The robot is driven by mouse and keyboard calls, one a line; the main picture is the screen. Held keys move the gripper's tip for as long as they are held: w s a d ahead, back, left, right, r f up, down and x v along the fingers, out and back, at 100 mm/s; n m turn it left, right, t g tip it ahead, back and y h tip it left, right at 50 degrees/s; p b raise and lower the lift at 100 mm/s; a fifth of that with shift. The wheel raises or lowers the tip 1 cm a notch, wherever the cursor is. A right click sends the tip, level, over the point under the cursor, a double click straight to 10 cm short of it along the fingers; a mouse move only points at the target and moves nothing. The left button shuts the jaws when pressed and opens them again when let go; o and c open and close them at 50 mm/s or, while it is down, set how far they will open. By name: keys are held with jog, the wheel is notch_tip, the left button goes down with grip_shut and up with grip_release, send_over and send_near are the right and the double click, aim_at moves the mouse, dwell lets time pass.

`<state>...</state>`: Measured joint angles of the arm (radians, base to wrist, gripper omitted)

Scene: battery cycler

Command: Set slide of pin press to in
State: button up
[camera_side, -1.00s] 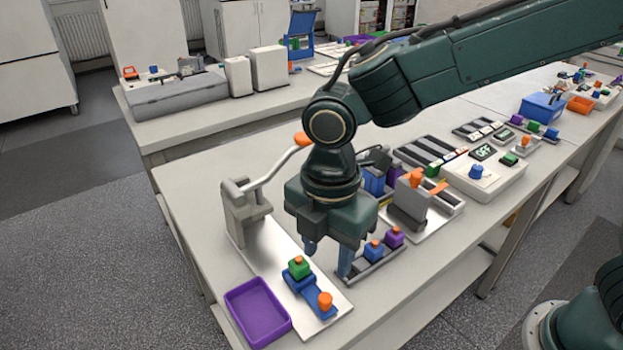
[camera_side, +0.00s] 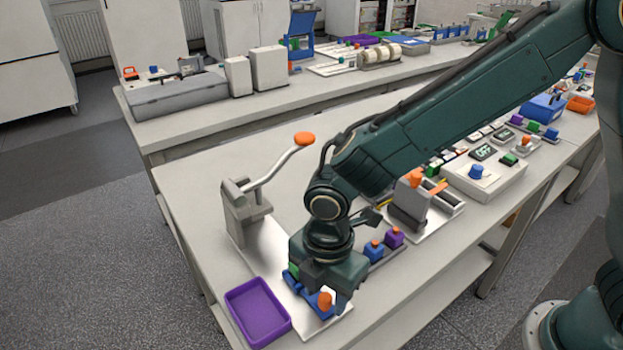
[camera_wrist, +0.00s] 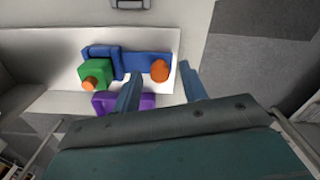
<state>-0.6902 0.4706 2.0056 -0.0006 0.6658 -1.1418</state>
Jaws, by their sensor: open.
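The pin press (camera_side: 245,212) is a grey stand on a white base plate with a long lever ending in an orange knob (camera_side: 304,139). Its blue slide (camera_side: 318,306) lies at the front end of the plate, out from under the stand, with an orange knob (camera_side: 325,300). A green block with an orange top (camera_wrist: 95,73) sits on the slide's other end; my gripper mostly hides it in the side view. In the wrist view, my gripper (camera_wrist: 160,80) is open, its fingers at either side of the slide's orange knob (camera_wrist: 160,70). I cannot tell whether they touch it.
A purple tray (camera_side: 232,294) stands beside the plate at the table's front left edge. A rack with a blue block (camera_side: 374,251) and a purple block (camera_side: 394,238) is close on the right. Another press-like device (camera_side: 410,205) stands behind it.

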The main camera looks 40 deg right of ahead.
grip_shut()
jog(key=shift+w, duration=0.1)
jog(key=w, duration=0.9)
jog(key=shift+s+r, duration=0.1)
grip_release()
